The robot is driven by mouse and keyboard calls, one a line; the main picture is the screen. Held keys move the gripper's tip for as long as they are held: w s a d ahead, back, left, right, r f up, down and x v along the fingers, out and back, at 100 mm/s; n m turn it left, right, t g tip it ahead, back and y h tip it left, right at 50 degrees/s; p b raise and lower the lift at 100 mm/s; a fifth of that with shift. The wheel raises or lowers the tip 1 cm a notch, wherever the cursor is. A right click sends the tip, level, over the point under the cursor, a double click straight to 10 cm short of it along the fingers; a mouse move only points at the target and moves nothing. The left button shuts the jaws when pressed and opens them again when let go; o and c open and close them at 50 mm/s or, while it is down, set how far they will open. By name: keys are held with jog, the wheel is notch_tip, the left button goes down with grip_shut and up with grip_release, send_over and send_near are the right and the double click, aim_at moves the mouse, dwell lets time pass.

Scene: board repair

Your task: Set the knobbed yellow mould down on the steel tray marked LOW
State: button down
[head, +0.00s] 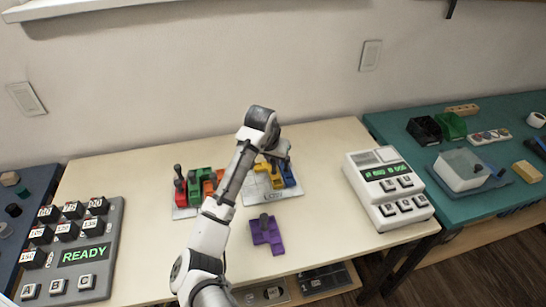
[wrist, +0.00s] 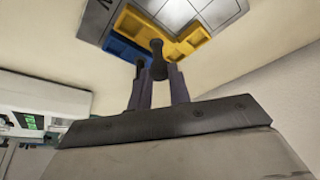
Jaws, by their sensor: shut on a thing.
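The yellow mould (head: 268,174) is at the back of the steel tray marked LOW (head: 259,197). In the wrist view the yellow mould (wrist: 192,47) shows as a stepped block against the pale tray (wrist: 185,12). My gripper (wrist: 156,75) is shut on its dark knob (wrist: 157,47), the fingers on either side. In the head view my arm hides most of the gripper. I cannot tell whether the mould touches the tray or hangs just above it. A blue mould (head: 289,177) is right beside the yellow one, on the tray's right side.
A second tray (head: 184,213) at left carries red, green and orange moulds. A purple knobbed mould (head: 266,232) lies on the bare table in front. A READY panel (head: 85,255) stands far left and a white keypad device (head: 388,188) at right. The table's front middle is otherwise clear.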

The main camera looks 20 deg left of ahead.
jog(key=c, duration=1.2)
grip_release()
jog(key=shift+c, duration=0.2)
jog(key=shift+r, duration=0.1)
jog(key=b+v, duration=0.1)
jog(key=v, duration=1.2)
jog(key=shift+s+r+b, duration=0.25)
jog(key=shift+b, duration=0.15)
